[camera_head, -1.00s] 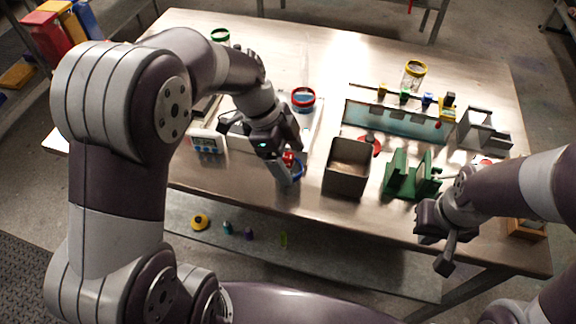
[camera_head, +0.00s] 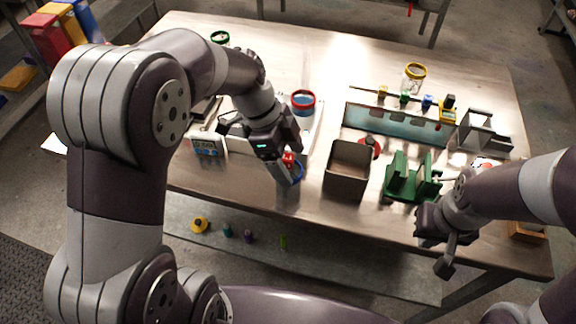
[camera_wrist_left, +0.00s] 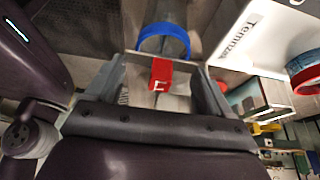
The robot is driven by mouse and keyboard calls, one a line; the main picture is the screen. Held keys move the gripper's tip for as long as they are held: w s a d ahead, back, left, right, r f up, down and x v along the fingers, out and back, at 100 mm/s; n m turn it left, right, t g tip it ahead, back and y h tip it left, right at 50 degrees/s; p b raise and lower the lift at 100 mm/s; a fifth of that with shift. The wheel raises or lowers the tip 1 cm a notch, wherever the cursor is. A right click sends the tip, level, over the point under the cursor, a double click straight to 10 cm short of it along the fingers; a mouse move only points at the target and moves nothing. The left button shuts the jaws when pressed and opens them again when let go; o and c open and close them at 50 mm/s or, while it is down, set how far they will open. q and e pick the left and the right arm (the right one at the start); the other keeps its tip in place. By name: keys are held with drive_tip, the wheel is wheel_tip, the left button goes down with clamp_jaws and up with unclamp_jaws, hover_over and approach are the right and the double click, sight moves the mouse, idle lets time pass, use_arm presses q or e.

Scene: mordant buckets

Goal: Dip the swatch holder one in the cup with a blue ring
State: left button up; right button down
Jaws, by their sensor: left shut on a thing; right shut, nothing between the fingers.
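My left gripper (camera_head: 287,168) is shut on the swatch holder (camera_wrist_left: 160,74), whose red block shows between the fingers in the left wrist view. The red block also shows at the fingertips in the head view (camera_head: 288,158). The cup with a blue ring (camera_head: 298,172) stands right at the fingertips, near the table's front edge, mostly hidden by the gripper. Its blue ring (camera_wrist_left: 164,38) shows just beyond the red block in the wrist view. I cannot tell whether the holder's lower part is inside the cup. My right gripper (camera_head: 446,246) is shut and empty near the front edge at the right.
A cup with a red ring (camera_head: 303,103) stands behind the left gripper. A timer (camera_head: 206,145) lies to its left. An open grey-brown bin (camera_head: 347,170) stands close to its right, then a green stand (camera_head: 412,178). A yellow-ringed jar (camera_head: 414,76) is at the back.

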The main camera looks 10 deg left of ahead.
use_arm(q)
drive_tip(key=shift+f+b, duration=0.4)
drive_tip(key=shift+b, duration=0.1)
drive_tip(key=shift+r+p, duration=0.45)
drive_tip(key=shift+r, duration=0.05)
drive_tip(key=shift+f+b, duration=0.5)
drive_tip(key=shift+b, duration=0.1)
drive_tip(key=shift+r+p, duration=0.45)
idle(2.4)
wheel_tip(320, 180, up, 6)
drive_tip(key=p, duration=0.6)
drive_tip(key=shift+r, duration=0.1)
idle(2.4)
